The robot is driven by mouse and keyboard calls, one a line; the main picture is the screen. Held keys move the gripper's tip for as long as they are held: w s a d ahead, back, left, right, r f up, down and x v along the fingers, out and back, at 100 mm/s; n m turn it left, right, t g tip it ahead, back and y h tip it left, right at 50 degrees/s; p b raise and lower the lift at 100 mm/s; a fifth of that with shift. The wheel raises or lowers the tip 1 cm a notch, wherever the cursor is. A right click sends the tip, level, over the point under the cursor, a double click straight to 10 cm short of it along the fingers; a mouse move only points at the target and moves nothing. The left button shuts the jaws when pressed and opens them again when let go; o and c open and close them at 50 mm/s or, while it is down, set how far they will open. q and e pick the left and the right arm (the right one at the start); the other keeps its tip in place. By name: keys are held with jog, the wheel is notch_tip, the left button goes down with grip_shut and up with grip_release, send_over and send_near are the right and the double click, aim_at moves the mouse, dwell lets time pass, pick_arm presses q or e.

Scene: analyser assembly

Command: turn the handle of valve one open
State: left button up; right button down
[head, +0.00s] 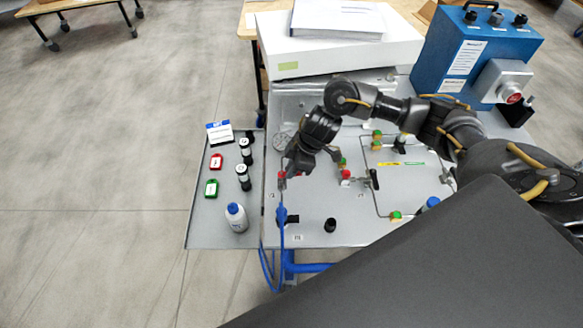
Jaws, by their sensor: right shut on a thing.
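My right arm comes in from the right over the grey panel (315,205). My right gripper (291,167) points down at the panel's left part and is shut on what looks like the handle of a valve. The fingers hide most of that handle, so its angle cannot be told. A red fitting (282,178) of this valve shows beside the fingertips, with a blue hose (282,212) below it. Another valve with a red fitting (345,174) and a black handle (374,179) stands to the right, apart from the gripper. The panel labels are too small to read. My left gripper is not in view.
A side tray (205,228) at left holds a white bottle (236,217), dark vials, and red (216,161) and green (211,188) tags. A white box (330,55) and a blue case (470,55) stand behind. Thin tubing (378,195) runs across the panel's right side.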

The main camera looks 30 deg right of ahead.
jog(key=shift+w, duration=0.1)
jog(key=n, duration=0.2)
jog(key=w+n+g+b, duration=0.1)
jog(key=n, duration=0.1)
jog(key=n+g, duration=0.1)
jog(key=shift+w+d+n+y, duration=0.1)
jog(key=shift+w+n+y, duration=0.2)
jog(key=shift+n, duration=0.1)
jog(key=n, duration=0.2)
jog(key=n+g, duration=0.1)
jog(key=shift+w+r+n+g, duration=0.1)
jog(key=shift+w+n+g, duration=0.2)
jog(key=shift+w+n, duration=0.1)
jog(key=n, duration=0.1)
jog(key=n+h, duration=0.1)
jog(key=shift+w+a+n+g+b, duration=0.3)
jog(key=shift+w+g+b, duration=0.05)
jog(key=shift+g, duration=0.05)
jog(key=n, duration=0.1)
jog(key=n+g+h+b, duration=0.1)
jog(key=n, duration=0.1)
jog(key=a+n, duration=0.1)
jog(key=n, duration=0.1)
jog(key=shift+w+h, duration=0.3)
jog(key=shift+w, duration=0.05)
jog(key=shift+n+g, duration=0.3)
jog(key=c, duration=1.4)
grip_release()
